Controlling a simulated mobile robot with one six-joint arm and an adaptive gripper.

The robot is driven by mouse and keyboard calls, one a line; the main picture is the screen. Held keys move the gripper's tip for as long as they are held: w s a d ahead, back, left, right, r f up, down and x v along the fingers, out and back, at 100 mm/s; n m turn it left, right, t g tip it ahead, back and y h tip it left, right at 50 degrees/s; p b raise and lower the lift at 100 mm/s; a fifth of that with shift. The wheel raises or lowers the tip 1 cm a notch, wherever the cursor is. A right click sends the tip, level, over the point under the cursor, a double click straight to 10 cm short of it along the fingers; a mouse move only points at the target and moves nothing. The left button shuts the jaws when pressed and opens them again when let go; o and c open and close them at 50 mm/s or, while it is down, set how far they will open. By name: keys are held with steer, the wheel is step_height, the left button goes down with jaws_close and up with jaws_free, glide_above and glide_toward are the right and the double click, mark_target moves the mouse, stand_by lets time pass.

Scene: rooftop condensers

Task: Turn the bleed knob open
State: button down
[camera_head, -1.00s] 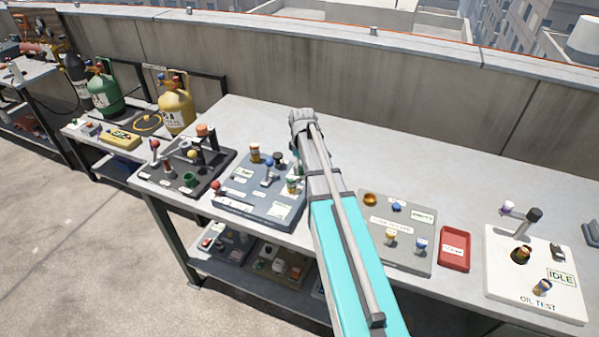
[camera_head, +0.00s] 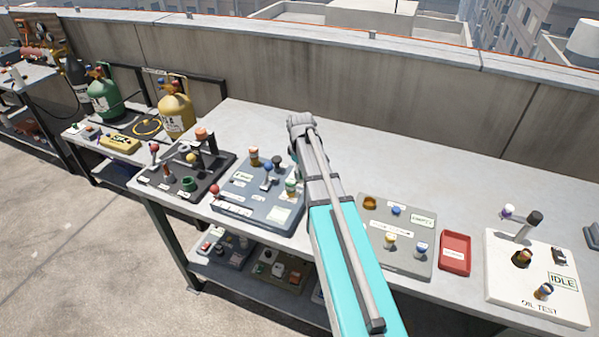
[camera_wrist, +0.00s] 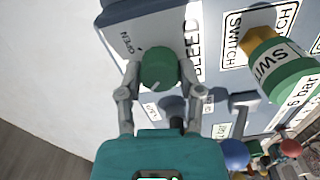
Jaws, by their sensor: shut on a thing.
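The green bleed knob (camera_wrist: 158,68) shows in the wrist view on a grey-blue panel (camera_wrist: 160,28), next to the printed word BLEED. An arc and the word OPEN are printed to its left. A short pale line on the knob points toward the lower left of the picture. My gripper (camera_wrist: 158,74) is shut on the knob, one finger on each side. In the head view the same panel (camera_head: 238,202) stands on the bench, and my arm hides the gripper and the bleed knob.
A green and yellow switch (camera_wrist: 277,66) stands right of the knob in the wrist view, with a blue ball (camera_wrist: 235,154) below it. Along the bench are a black rack (camera_head: 205,185), a grey panel (camera_head: 402,262), a red tray (camera_head: 455,253) and a white oil test panel (camera_head: 510,285).

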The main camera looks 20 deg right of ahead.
steer(key=shift+s, duration=0.1)
steer(key=shift+m, duration=0.4)
steer(key=m, duration=0.8)
steer(key=shift+m, duration=0.3)
steer(key=m, duration=0.4)
steer(key=shift+s+m, duration=0.1)
steer(key=shift+m, duration=0.2)
steer(key=m, duration=0.4)
